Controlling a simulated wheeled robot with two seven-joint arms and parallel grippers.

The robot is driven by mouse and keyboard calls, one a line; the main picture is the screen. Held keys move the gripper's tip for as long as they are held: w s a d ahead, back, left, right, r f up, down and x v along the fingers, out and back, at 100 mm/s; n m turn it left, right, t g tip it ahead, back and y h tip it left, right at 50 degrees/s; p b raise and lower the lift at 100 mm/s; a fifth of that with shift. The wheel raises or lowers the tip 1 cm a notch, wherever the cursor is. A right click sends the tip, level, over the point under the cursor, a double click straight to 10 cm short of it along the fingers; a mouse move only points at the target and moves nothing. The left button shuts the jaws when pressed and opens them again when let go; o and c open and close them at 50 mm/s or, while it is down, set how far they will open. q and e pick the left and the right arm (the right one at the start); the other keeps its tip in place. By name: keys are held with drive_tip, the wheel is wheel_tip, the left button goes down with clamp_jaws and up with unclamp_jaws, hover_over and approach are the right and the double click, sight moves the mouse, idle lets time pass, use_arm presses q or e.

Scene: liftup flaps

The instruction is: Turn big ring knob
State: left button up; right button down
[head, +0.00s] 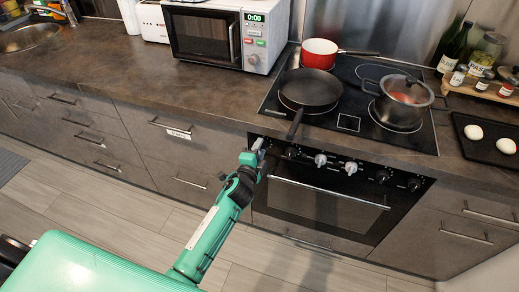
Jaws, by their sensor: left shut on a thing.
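The oven's dark control panel (335,163) runs under the hob front and carries a row of knobs. My left gripper (259,150) is at the panel's far left end, its fingers shut on a knob there that is mostly hidden by them. Just right of it is a black knob (291,152). Two light grey knobs (320,160) (351,167) and two black knobs (381,176) (414,184) follow to the right. I cannot read which knob is labelled for the big ring. My right gripper is not in view.
The oven door handle (330,191) sticks out below the panel. A black frying pan (311,88) stands on the hob, its handle reaching over the front edge near my left gripper. A red pan (319,53) and a lidded pot (402,102) are also there. The floor in front is clear.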

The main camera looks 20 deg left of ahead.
use_arm(q)
drive_tip(key=o, duration=1)
drive_tip(key=shift+c, duration=0.2)
drive_tip(key=shift+s, duration=0.1)
drive_tip(key=s, duration=1.3)
drive_tip(key=shift+s+a+r+b, duration=0.2)
drive_tip(key=shift+s+r+b, duration=0.1)
drive_tip(key=shift+r+b, duration=0.15)
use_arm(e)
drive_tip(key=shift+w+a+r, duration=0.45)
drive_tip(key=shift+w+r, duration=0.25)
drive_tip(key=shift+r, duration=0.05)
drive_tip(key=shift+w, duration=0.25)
